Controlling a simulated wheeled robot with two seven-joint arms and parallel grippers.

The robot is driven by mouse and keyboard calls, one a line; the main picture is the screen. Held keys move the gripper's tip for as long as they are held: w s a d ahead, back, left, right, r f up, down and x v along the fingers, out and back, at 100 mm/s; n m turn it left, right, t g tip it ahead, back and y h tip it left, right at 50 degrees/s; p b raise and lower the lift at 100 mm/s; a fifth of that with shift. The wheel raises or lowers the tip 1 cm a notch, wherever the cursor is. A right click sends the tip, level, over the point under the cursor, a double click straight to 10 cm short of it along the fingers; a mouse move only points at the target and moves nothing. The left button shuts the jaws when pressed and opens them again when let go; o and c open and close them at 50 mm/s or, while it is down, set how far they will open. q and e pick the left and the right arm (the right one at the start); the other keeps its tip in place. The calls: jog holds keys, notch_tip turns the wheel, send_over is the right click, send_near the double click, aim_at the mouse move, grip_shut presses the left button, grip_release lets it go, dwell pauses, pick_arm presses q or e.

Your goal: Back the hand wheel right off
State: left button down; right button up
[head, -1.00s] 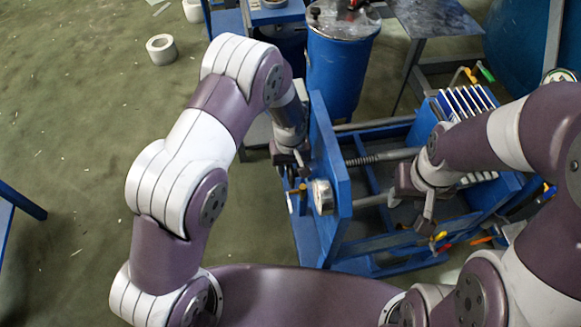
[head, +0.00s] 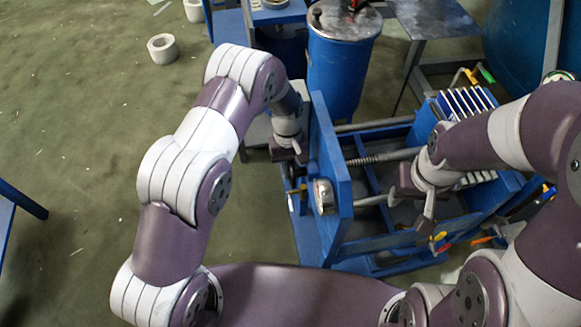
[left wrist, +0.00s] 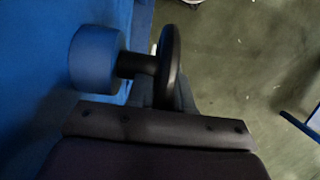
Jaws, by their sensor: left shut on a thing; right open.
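The hand wheel is a dark disc (left wrist: 171,62) seen nearly edge-on in the left wrist view. A short dark stem joins it to a round blue boss (left wrist: 95,58) on its left. My left gripper (left wrist: 165,95) is shut on the wheel's rim; its dark palm fills the bottom of that view. In the head view my left gripper (head: 297,158) is at the left side of the upright blue end plate (head: 330,170), and the wheel is mostly hidden there. My right gripper (head: 427,212) is open and empty, over the blue frame to the right of the plate.
A threaded rod (head: 375,158) and plain bars run right from the plate across the blue frame (head: 375,250). A round metal part (head: 323,196) sits on the plate. A blue drum (head: 340,65) stands close behind. Open floor (head: 75,130) lies to the left.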

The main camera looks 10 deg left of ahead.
pick_arm(q)
jog(key=c, duration=1.1)
grip_release()
jog(key=v, duration=0.8)
jog(key=shift+w, duration=0.15)
jog(key=p+v, duration=0.3)
jog(key=v, duration=0.1)
jog(key=shift+a+r+p, duration=0.15)
jog(key=shift+r+p, duration=0.15)
jog(key=shift+r, duration=0.05)
